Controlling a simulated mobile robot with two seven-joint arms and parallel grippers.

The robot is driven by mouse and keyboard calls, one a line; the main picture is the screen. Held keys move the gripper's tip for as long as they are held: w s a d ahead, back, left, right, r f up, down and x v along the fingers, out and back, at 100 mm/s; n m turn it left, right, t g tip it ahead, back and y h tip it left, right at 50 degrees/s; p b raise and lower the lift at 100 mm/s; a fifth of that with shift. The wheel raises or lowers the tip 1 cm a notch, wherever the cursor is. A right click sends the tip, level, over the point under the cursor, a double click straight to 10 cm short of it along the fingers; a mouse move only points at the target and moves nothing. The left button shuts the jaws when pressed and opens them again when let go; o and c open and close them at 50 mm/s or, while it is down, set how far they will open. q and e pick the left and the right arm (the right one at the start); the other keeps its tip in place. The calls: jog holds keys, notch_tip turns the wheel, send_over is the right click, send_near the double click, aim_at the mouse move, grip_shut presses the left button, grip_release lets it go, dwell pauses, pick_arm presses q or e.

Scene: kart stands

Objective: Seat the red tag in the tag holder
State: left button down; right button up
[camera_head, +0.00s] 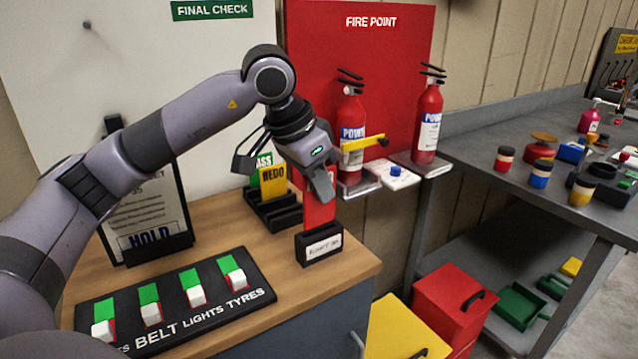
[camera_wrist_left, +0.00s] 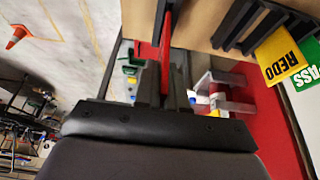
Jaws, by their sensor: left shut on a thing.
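The red tag (camera_head: 319,213) stands upright at the black tag holder (camera_head: 319,247) near the right front corner of the wooden top. The holder has a white handwritten label on its front. My left gripper (camera_head: 322,190) is above the holder, shut on the upper part of the tag. In the left wrist view the red tag (camera_wrist_left: 167,42) shows between the fingers, with its far end at the dark holder (camera_wrist_left: 161,14). The tag's lower edge meets the holder's top; I cannot tell how deep it sits. My right gripper is not in view.
A black rack (camera_head: 275,212) with yellow REDO and green PASS tags stands just behind. A switch panel (camera_head: 180,305) and a HOLD clipboard (camera_head: 148,222) are to the left. Fire extinguishers (camera_head: 352,135) stand on shelves behind the gripper. Bare wood (camera_head: 225,228) lies between panel and rack.

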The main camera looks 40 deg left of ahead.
aim_at(323, 223)
pick_arm(q)
jog(key=shift+f+b, duration=2.3)
jog(key=shift+f, duration=0.65)
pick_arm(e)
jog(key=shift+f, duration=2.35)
pick_arm(q)
jog(key=c, duration=1.1)
grip_release()
jog(key=shift+v, duration=0.8)
jog(key=v, duration=0.4)
jog(key=shift+r, duration=0.15)
jog(key=shift+s+a+r, duration=0.1)
jog(key=shift+s+r, duration=0.2)
jog(key=shift+r, duration=0.35)
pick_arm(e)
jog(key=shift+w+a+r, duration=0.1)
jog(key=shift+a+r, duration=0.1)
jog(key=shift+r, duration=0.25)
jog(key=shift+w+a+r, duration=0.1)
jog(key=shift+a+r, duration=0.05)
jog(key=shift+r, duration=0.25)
